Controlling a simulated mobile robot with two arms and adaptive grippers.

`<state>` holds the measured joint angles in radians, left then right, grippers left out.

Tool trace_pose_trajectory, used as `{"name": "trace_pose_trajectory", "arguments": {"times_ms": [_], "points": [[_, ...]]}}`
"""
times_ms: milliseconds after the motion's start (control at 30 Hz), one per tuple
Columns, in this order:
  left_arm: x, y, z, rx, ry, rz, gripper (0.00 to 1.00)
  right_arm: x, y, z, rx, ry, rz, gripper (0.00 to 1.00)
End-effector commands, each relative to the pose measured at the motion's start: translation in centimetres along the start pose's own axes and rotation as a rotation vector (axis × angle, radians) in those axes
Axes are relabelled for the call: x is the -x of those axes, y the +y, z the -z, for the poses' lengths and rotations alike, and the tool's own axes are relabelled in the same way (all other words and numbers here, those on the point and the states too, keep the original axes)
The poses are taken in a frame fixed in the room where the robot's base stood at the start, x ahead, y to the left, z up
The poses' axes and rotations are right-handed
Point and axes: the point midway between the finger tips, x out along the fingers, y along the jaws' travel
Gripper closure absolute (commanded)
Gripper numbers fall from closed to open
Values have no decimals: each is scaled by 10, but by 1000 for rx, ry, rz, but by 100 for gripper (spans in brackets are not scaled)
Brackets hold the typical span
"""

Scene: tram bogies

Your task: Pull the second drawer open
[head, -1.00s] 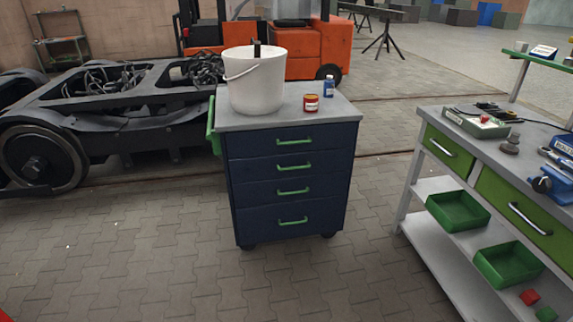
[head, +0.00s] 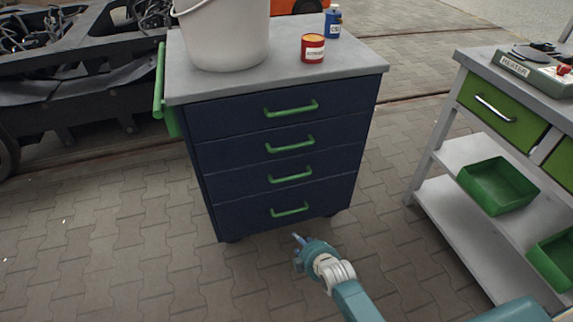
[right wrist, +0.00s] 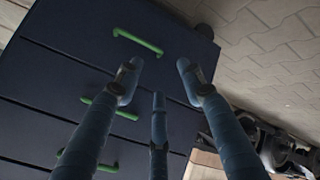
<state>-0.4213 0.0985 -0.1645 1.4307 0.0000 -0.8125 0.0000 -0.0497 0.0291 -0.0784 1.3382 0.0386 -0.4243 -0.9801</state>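A dark blue drawer cabinet (head: 205,205) stands ahead with several drawers stacked, all closed, each with a green bar handle. The second drawer (head: 225,152) from the top has its handle (head: 290,145) in the middle of its front. My right gripper (head: 303,241) is low in front of the cabinet, below the bottom drawer's handle in the picture, and touches no handle. Its fingers are spread and empty in the right wrist view (right wrist: 158,75). That view looks upside down; the bottom handle (right wrist: 137,41) is near its top. My left gripper is not in view.
A white bucket (head: 222,35), a red tin (head: 313,49) and a blue bottle (head: 333,22) stand on the cabinet top. A workbench (head: 445,160) with a green bin (head: 497,185) is at the right. The paved floor before the cabinet is clear.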

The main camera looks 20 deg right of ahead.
Motion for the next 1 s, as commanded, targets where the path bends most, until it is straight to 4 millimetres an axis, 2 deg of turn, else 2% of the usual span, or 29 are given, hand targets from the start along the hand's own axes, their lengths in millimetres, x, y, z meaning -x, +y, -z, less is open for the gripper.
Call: {"name": "trace_pose_trajectory", "arguments": {"times_ms": [33, 100, 200, 300, 400, 533, 667, 1000], "points": [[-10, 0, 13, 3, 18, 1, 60, -12, 41, 23, 96, 51, -94, 61], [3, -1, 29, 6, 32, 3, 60, -2, 99, 56, 235, 92, -207, 61], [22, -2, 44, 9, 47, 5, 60, 22, 162, 89, 394, 116, -344, 61], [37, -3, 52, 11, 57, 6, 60, 46, 200, 108, 500, 118, -438, 61], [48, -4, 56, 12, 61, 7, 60, 59, 220, 119, 558, 114, -487, 61], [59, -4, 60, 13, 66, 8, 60, 57, 231, 125, 576, 113, -503, 61], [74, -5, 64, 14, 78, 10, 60, 38, 239, 130, 573, 114, -502, 61], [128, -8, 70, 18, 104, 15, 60, -16, 264, 144, 574, 113, -501, 61]]}}
